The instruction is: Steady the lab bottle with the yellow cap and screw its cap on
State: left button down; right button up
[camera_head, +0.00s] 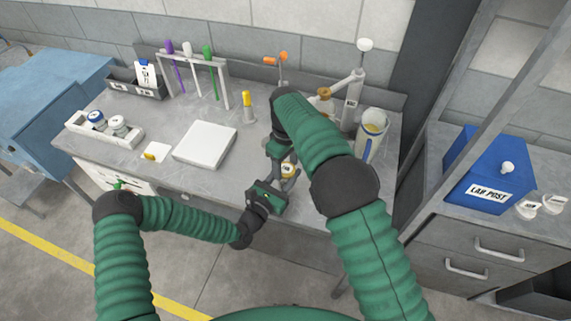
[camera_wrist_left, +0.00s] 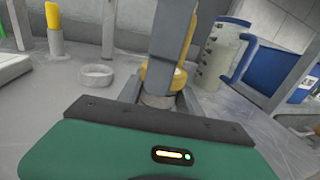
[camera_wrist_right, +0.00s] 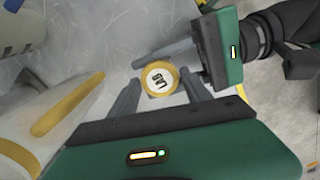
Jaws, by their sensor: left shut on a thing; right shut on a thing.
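The lab bottle's yellow-rimmed cap (camera_wrist_right: 160,79) has a white top with dark lettering in the right wrist view. In the head view the bottle (camera_head: 289,170) is partly hidden by my grippers at the bench's front. My left gripper (camera_head: 284,184) reaches in low from the side and is shut on the bottle body (camera_wrist_left: 158,100). My right gripper (camera_wrist_right: 160,85) comes down from above and is shut on the cap, one finger on each side. In the left wrist view a right finger hides part of the yellow cap (camera_wrist_left: 148,70). I cannot tell how far the cap is threaded.
A white pad (camera_head: 205,145), a yellow-topped tube (camera_head: 248,107) and a rack (camera_head: 222,80) of coloured tubes stand left and behind. A large jug (camera_head: 371,135) stands right. A grey ring (camera_wrist_left: 95,76) lies near the bottle. A blue box (camera_head: 488,172) is further right.

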jog(key=shift+c, duration=1.1)
jog(key=o, duration=1.5)
jog(key=shift+o, duration=0.2)
jog(key=shift+r, duration=2.35)
jog(key=o, duration=0.5)
